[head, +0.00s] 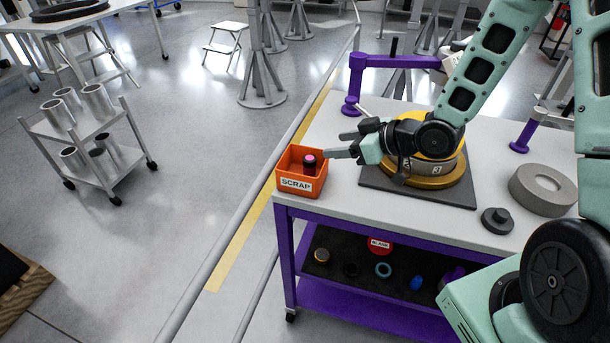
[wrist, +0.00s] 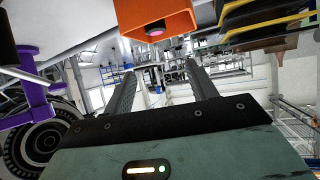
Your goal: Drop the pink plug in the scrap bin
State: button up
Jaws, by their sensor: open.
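The orange scrap bin (head: 296,184), labelled SCRAP, stands at the left front corner of the white bench top. The pink plug (head: 309,160), a dark piece with a pink top, shows inside it, upright or nearly so. In the wrist view the bin (wrist: 158,17) is at the top, with the plug's pink face (wrist: 156,31) beyond the open fingers.
A gold and grey round fixture (head: 445,175) on a dark mat sits under my wrist. A grey ring (head: 543,188) and a dark knob-like part (head: 497,220) lie to the right. A purple stand (head: 352,85) rises behind. The lower shelf (head: 345,300) holds several small parts.

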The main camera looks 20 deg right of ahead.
jog(key=p+v, duration=0.8)
jog(key=p, duration=0.3)
jog(key=shift+s+d, duration=0.1)
dwell(0.5)
jog(key=s+a+n+g+h+b, duration=0.1)
jog(key=s+a+g+h+b, duration=0.35)
jog(key=a, duration=0.45)
jog(key=s+a+r+g+h+b, duration=0.1)
jog(key=s+a+r+g+b, duration=0.1)
jog(key=s, duration=0.6)
jog(key=s+a+r+m+g+h+b, duration=0.1)
jog(key=s+a+r+g+b, duration=0.1)
jog(key=s, duration=0.7)
jog(key=a+r+g, duration=0.1)
jog(key=a+r, duration=0.1)
jog(key=a, duration=0.1)
jog(key=shift+r, duration=0.35)
